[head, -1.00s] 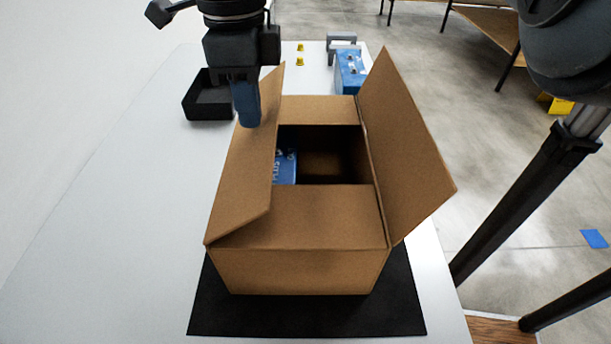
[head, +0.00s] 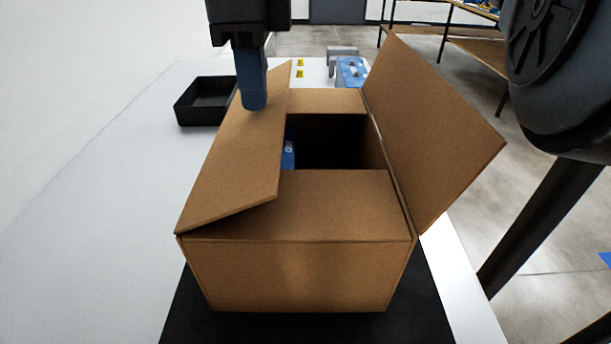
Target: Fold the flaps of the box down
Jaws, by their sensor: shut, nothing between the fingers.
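The brown cardboard box (head: 300,275) stands on a black mat. Its near flap (head: 325,205) and far flap (head: 325,101) lie folded inward, about level. The left flap (head: 225,165) leans inward over part of the opening, its inner edge still raised. The right flap (head: 430,135) stands up and tilts outward. My gripper (head: 254,104) is shut and empty, pointing down, with its blue fingertips at the far part of the left flap, seemingly touching it. A blue item (head: 288,155) shows inside the box, partly hidden by the left flap.
The black mat (head: 180,315) lies on a white table (head: 90,200). A black open tray (head: 203,103) stands behind left. A blue case (head: 350,72), a grey bracket and small yellow pieces (head: 299,68) are at the back. The table left of the box is clear.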

